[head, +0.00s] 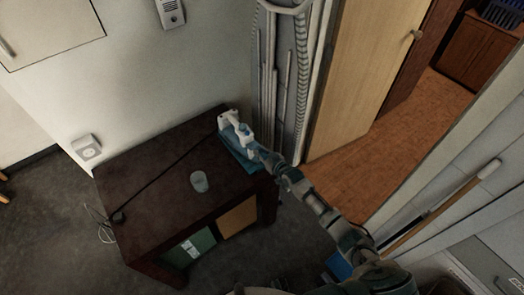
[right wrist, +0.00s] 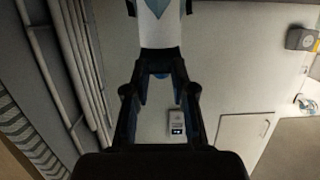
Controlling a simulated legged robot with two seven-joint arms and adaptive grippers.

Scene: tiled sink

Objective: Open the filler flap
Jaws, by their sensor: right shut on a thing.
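A white and blue iron (head: 229,118) stands at the back right corner of the dark table (head: 150,170), on a flat blue piece (head: 238,160). My right gripper (head: 250,144) reaches it from the front right and is shut on its white part. In the right wrist view, my gripper's dark fingers (right wrist: 160,72) meet a white part of the iron with a blue patch (right wrist: 158,22). The filler flap cannot be made out in either view. My left gripper is not in view.
A clear cup (head: 199,181) stands near the table's middle. A dark cord runs across the tabletop to a plug (head: 118,216) at the left edge. A wall socket (head: 87,148) is at left. Pipes and a hose (head: 301,75) run behind the iron. The table's left half is mostly free.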

